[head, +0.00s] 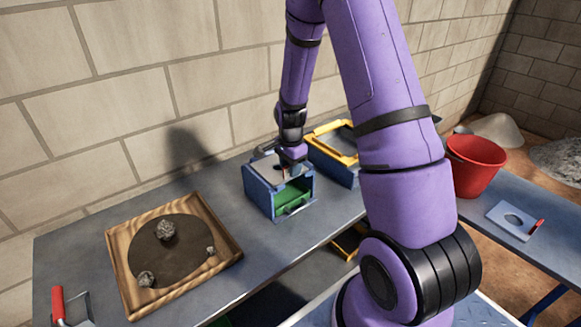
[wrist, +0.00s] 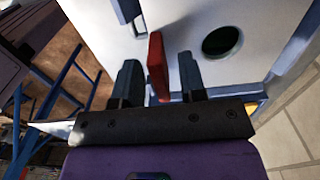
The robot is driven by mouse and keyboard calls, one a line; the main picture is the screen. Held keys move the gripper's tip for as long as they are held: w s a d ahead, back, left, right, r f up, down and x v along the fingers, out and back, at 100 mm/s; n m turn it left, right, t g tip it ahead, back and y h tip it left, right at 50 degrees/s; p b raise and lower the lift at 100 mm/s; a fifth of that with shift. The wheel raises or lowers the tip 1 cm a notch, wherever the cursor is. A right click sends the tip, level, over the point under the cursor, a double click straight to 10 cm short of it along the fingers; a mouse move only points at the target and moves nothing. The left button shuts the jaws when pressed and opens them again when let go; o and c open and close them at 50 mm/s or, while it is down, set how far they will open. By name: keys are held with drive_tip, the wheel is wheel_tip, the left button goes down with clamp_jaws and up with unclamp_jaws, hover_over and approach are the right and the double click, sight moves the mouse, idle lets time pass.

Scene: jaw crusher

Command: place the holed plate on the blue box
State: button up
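The blue box (head: 264,197) stands on the long table, with a green inside showing at its open front. A pale holed plate (head: 262,168) lies on its top; the wrist view shows the same plate (wrist: 185,25) with a round hole (wrist: 221,41), dark green through it, and a blue rim (wrist: 297,45) beside it. My gripper (head: 287,172) is over the box top. In the wrist view my gripper (wrist: 158,78) is open, its fingers on either side of the plate's upright red handle (wrist: 156,62), with gaps to both. The plate's far edges are partly hidden.
Another plate with a larger hole (head: 497,222) and red handle lies on the right table, near a red bucket (head: 476,166). A yellow-framed blue box (head: 335,163) stands just right of the blue box. A wooden tray (head: 124,268) with rocks is left.

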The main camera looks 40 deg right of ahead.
drive_tip(key=s+a+r+n+t, duration=0.1)
drive_tip(key=s+a+r+n, duration=0.1)
drive_tip(key=r, duration=0.9)
drive_tip(key=s+a+r+n, duration=0.2)
drive_tip(key=s+a+r, duration=0.1)
drive_tip(key=r, duration=0.8)
drive_tip(key=s+a+r+n+t, duration=0.1)
drive_tip(key=s+a+r+n, duration=0.1)
drive_tip(key=s+r+n, duration=0.2)
drive_tip(key=s+a+r+n+t, duration=0.1)
drive_tip(key=s+a+r+n, duration=0.2)
drive_tip(key=s, duration=0.7)
drive_tip(key=s+a+r+n+t, duration=0.2)
drive_tip(key=s+a+r+n, duration=0.1)
drive_tip(key=s+r+n, duration=0.2)
drive_tip(key=shift+s+r+n, duration=0.15)
drive_tip(key=shift+s+n, duration=0.65)
drive_tip(key=shift+s, duration=0.45)
